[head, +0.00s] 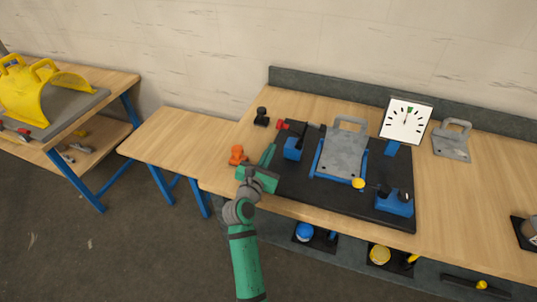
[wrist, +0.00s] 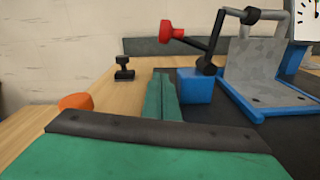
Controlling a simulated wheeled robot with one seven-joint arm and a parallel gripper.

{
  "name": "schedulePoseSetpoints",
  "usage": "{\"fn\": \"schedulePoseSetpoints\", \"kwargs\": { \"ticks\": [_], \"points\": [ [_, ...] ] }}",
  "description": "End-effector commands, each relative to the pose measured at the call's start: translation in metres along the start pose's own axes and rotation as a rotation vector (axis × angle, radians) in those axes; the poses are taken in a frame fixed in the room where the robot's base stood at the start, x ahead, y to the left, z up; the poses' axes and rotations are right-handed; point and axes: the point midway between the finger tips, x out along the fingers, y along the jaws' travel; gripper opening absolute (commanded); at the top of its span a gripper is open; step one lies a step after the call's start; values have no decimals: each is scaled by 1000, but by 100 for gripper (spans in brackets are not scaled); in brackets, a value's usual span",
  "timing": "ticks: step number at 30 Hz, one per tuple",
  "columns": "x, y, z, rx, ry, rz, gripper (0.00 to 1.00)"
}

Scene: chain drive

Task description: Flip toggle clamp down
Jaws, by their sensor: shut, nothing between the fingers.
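The toggle clamp (head: 293,148) stands at the left side of the dark base plate, with a blue block, a dark lever and a red handle tip (head: 282,125). In the wrist view its blue block (wrist: 196,90) is just right of the fingers. The red knob (wrist: 172,31) is up and to the left of the block, on a slanting dark lever, above finger height. My green gripper (head: 268,155) is left of and nearer than the clamp, over the plate's left edge. Its fingers (wrist: 162,98) are together, with nothing between them. No contact with the clamp is visible.
A grey metal plate with a handle (head: 343,155) sits in a blue frame right of the clamp. A dial gauge (head: 405,121) is behind it, and a blue device (head: 394,202) at the right. An orange knob (head: 237,155) and a black knob (head: 262,116) stand left on the wooden bench.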

Motion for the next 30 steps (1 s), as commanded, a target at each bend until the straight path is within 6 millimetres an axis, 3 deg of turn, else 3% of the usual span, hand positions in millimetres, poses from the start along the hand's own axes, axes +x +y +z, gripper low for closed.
{"fn": "schedulePoseSetpoints", "kwargs": {
  "ticks": [12,22,30],
  "points": [
    [60,5,0,0,1,6,0],
    [48,-1,33,1,-2,-1,0],
    [45,0,38,0,1,1,0]
  ]
}}
